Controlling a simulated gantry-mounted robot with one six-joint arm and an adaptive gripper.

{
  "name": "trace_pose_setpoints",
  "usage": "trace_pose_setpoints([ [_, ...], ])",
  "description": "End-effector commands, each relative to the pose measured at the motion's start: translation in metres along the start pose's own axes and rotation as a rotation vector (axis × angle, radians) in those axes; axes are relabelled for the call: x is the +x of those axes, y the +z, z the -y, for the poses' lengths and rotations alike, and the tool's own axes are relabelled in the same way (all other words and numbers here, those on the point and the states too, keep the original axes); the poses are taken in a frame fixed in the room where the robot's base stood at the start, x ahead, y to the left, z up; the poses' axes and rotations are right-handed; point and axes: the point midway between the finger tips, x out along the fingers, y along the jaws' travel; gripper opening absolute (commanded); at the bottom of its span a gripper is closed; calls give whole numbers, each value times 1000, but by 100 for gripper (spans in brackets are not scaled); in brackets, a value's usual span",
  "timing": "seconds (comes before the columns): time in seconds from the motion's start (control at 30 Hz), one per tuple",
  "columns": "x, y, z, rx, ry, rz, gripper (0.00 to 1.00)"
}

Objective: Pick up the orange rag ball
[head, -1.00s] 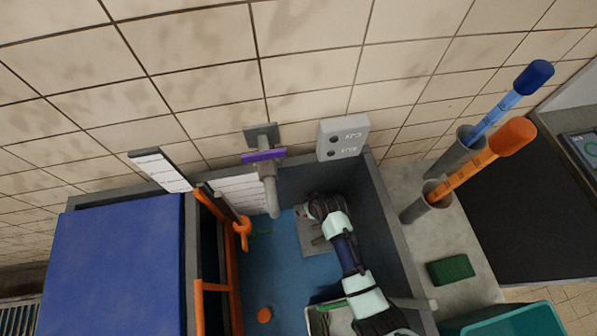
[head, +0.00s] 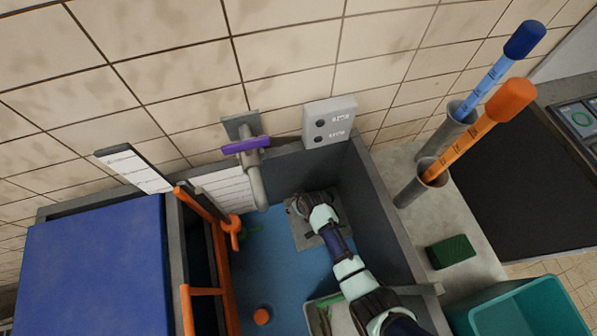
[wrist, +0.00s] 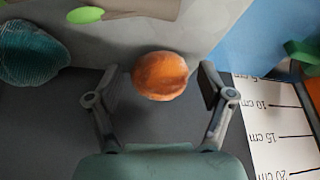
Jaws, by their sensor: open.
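The orange rag ball (wrist: 160,66) sits in the wrist view at the upper middle, between the tips of my open gripper (wrist: 159,86). A gap shows on each side of it, and I cannot tell whether either finger touches it. In the head view my gripper (head: 306,205) is low inside the grey-walled basin, over a grey plate (head: 303,234). The rag ball is hidden there behind my gripper and arm.
The basin's blue floor (head: 262,270) holds a small orange disc (head: 261,316). A spout with a purple handle (head: 246,146) hangs left of my gripper. In the wrist view a teal ribbed object (wrist: 32,53) and a green oval (wrist: 86,15) lie left of the ball.

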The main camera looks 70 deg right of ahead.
Motion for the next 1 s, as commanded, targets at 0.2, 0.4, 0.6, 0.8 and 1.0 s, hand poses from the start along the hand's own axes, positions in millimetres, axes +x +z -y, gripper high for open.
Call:
trace_pose_setpoints([
  [0.2,-1,0,0,0,0,0,55],
  [0.4,-1,0,0,0,0,0,22],
  [0.6,-1,0,0,0,0,0,16],
  [0.8,-8,-2,2,-3,-1,1,16],
  [1.0,-33,-12,6,-10,-4,0,16],
])
